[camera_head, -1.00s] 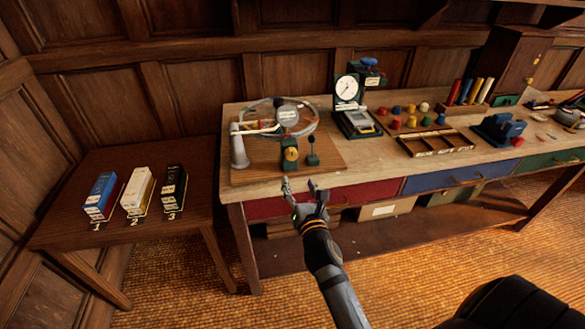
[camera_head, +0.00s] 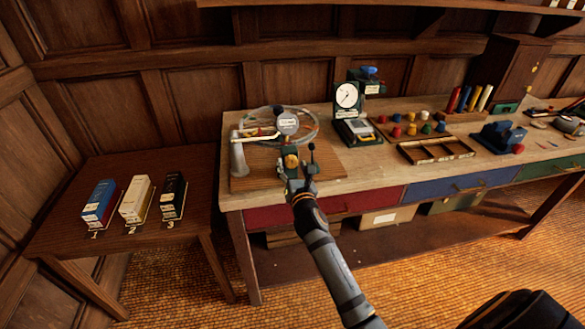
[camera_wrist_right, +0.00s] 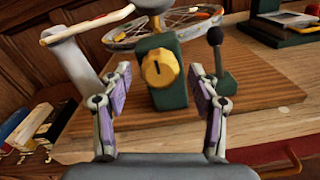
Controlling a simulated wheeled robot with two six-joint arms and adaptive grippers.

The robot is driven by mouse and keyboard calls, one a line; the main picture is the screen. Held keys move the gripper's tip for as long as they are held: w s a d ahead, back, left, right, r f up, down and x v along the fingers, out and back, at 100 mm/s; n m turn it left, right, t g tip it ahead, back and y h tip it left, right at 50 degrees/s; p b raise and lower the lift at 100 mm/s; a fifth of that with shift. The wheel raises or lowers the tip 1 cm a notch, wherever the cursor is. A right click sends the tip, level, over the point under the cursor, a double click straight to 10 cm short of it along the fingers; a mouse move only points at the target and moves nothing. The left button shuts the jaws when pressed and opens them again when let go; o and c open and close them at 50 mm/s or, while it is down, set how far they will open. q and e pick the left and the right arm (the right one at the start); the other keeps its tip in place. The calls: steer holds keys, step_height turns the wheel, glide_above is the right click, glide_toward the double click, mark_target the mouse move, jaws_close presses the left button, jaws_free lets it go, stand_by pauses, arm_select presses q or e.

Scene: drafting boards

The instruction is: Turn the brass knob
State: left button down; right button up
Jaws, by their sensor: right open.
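The brass knob (camera_wrist_right: 160,69) is round and yellow with a dark slot, on the front of a small dark green block (camera_wrist_right: 170,97) on a wooden board. In the head view the knob (camera_head: 291,161) is partly behind my right gripper (camera_head: 298,180). In the right wrist view my right gripper (camera_wrist_right: 165,100) is open, its two fingers to the left and right of the block and a little short of it, with the knob framed between them. I see no contact. My left gripper is not in view.
A black-knobbed lever (camera_wrist_right: 219,60) stands just right of the block. Behind are a spoked wheel (camera_head: 312,126) and a grey post (camera_head: 239,155). A dial gauge (camera_head: 347,95) stands further right. Three numbered boxes are on the left side table (camera_head: 140,241).

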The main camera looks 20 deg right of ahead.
steer(key=c, duration=1.2)
steer(key=shift+m, duration=0.3)
